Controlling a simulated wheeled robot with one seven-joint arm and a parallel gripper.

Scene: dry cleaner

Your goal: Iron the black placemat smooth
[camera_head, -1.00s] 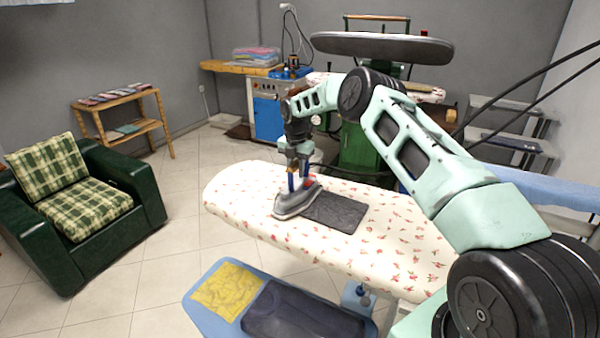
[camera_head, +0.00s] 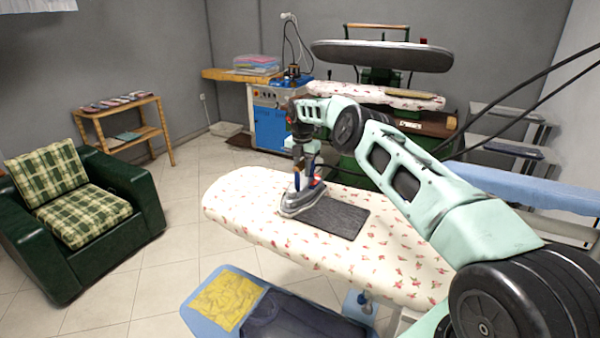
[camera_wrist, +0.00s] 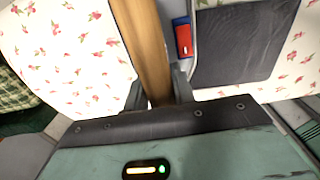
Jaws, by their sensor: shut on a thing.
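The black placemat (camera_head: 338,218) lies flat on the floral ironing board (camera_head: 400,255). It also shows in the wrist view (camera_wrist: 240,45), where its visible surface looks mostly even. A grey iron (camera_head: 296,204) rests at the left end of the placemat and hides part of it. Its brown handle (camera_wrist: 150,45) and a red and blue part beside it show in the wrist view. My gripper (camera_head: 304,170) is above the iron and shut on its handle; the two fingers (camera_wrist: 160,92) sit on either side of the handle in the wrist view.
A blue board with a yellow cloth (camera_head: 228,298) and dark fabric (camera_head: 290,318) stands in front, below the ironing board. A green armchair (camera_head: 85,220) is at the left. A pressing machine (camera_head: 380,55) stands behind. The ironing board's right part is clear.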

